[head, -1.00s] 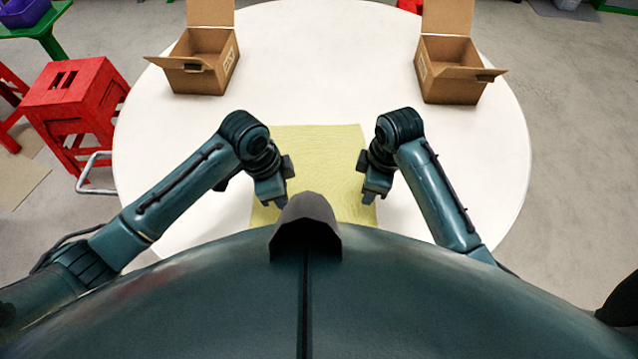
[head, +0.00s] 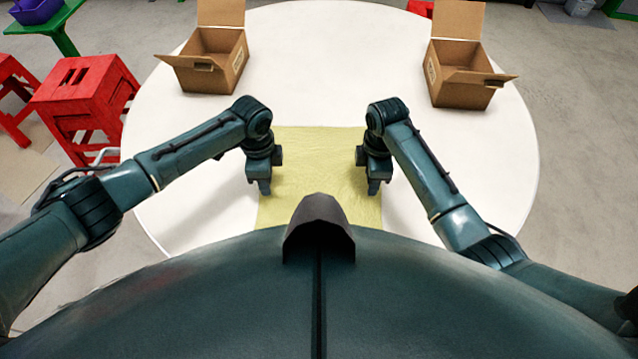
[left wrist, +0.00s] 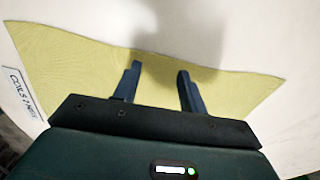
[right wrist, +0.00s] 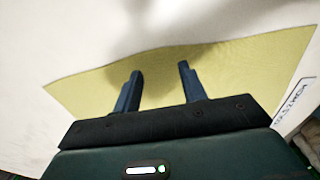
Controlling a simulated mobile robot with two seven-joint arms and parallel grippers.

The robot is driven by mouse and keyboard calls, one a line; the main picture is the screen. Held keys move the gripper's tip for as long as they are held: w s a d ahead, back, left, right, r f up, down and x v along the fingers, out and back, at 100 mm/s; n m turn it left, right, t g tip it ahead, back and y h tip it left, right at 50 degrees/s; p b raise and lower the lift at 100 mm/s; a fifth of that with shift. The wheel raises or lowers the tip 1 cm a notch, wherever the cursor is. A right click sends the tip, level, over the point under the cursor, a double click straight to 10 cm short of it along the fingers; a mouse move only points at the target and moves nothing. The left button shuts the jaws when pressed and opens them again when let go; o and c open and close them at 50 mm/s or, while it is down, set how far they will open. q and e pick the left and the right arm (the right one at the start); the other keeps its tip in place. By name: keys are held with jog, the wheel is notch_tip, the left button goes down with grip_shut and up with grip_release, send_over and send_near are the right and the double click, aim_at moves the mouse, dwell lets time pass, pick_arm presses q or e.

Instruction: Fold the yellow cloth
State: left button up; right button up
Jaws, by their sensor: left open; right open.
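The yellow cloth (head: 319,165) lies flat on the white round table in front of me, and its near part is hidden behind my body in the head view. My left gripper (head: 264,190) is open and empty, pointing down at the cloth's left side. My right gripper (head: 376,189) is open and empty, pointing down at its right side. In the left wrist view the open fingers (left wrist: 159,70) are over the cloth (left wrist: 80,65) close to one edge. In the right wrist view the fingers (right wrist: 160,70) are likewise near an edge of the cloth (right wrist: 235,65). I cannot tell whether the fingertips touch it.
Two open cardboard boxes stand at the back of the white table (head: 340,60), one at the left (head: 212,62) and one at the right (head: 460,75). A printed label (left wrist: 24,95) shows beside the cloth. A red stool (head: 82,95) stands left of the table. The table's middle is clear.

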pick_arm(q)
jog(key=shift+f, duration=0.35)
pick_arm(e)
jog(key=shift+f, duration=0.3)
pick_arm(q)
grip_shut()
pick_arm(e)
grip_shut()
dwell(0.5)
